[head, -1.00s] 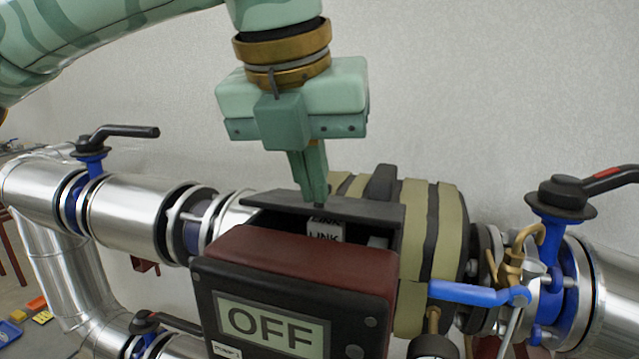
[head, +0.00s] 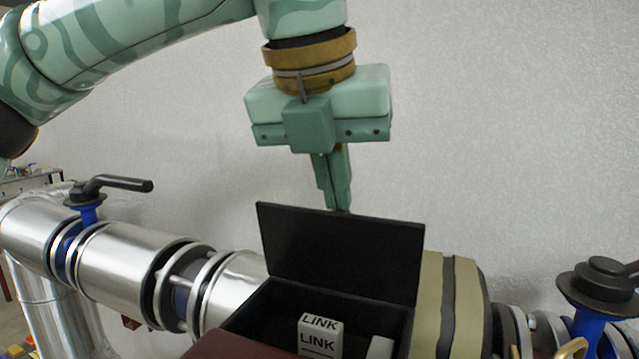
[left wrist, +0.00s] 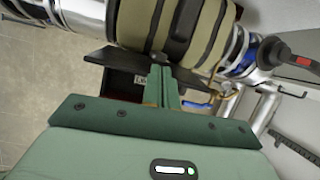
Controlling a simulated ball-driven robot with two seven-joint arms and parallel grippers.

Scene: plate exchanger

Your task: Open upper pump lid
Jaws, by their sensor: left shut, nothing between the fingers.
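The upper pump lid (head: 340,250) is a flat black panel. It stands raised, close to upright, at the back edge of the open pump box (head: 255,318). Inside the box a white block marked LINK (head: 319,335) shows. My left gripper (head: 340,208) is shut and empty, pointing down, with its fingertips at the top edge of the lid, apparently behind it; I cannot tell if they touch. In the left wrist view the shut fingers (left wrist: 162,88) reach toward the dark lid (left wrist: 97,58). My right gripper is not in view.
Silver pipes (head: 125,252) with a black-handled blue valve (head: 90,200) run on the left. The olive-and-black banded pump body (head: 462,300) is right of the box. Another black and blue valve (head: 600,285) stands at far right. The wall behind is clear.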

